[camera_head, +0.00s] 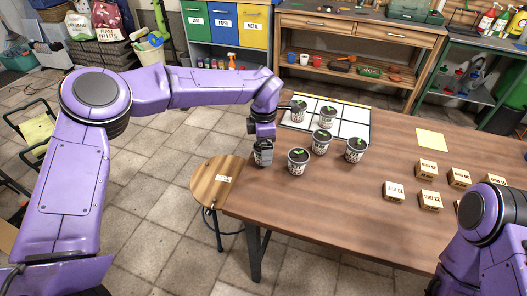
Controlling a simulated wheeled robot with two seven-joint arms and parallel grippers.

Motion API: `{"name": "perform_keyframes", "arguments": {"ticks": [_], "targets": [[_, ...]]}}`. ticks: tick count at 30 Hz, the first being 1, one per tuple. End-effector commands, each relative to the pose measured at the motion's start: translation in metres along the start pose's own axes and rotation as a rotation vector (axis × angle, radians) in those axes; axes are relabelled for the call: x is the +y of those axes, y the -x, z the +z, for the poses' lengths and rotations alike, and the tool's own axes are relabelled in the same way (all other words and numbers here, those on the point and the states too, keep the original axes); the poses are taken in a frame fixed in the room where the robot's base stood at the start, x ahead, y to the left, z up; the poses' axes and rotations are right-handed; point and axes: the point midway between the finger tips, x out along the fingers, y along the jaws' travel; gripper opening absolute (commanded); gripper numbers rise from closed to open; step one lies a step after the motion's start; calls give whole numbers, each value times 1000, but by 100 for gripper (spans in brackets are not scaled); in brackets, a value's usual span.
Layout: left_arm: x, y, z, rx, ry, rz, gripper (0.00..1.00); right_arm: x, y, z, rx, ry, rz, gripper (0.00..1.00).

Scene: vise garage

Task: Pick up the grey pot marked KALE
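Several small grey pots with dark soil, green seedlings and pale labels stand at the left end of the wooden table (330,205). One is at the front (298,168), one in the middle (320,147), one to the right (355,156), and two stand farther back on a white gridded board (350,126). The labels are too small to read, so I cannot tell which says KALE. My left gripper (263,157) points down at the table's left edge, left of the front pot. Whether its fingers are open or hold something is unclear. My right gripper is out of frame; only its arm shows.
Several labelled wooden blocks (394,190) and a yellow sheet (431,140) lie on the table's right half. A round wooden stool (212,182) stands at its left end. A workbench (360,30) and coloured cabinet (228,28) stand behind. The table's front middle is clear.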

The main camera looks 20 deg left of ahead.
Motion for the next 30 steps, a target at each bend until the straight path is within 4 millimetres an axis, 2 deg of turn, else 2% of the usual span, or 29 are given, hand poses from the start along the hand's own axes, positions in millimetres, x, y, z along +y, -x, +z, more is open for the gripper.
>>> {"name": "perform_keyframes", "arguments": {"ticks": [3,8,9,14,15,25,30], "targets": [[0,-9,0,-1,0,0,95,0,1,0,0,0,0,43],[0,-9,-1,-1,1,1,95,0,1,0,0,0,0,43],[0,-9,-1,-1,1,1,88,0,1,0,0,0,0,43],[0,-9,-1,0,1,1,36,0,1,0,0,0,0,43],[0,-9,-1,0,2,1,32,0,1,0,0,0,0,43],[0,-4,-1,-1,3,1,32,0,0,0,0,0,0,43],[1,21,-1,-3,3,4,32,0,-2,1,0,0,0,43]]}}
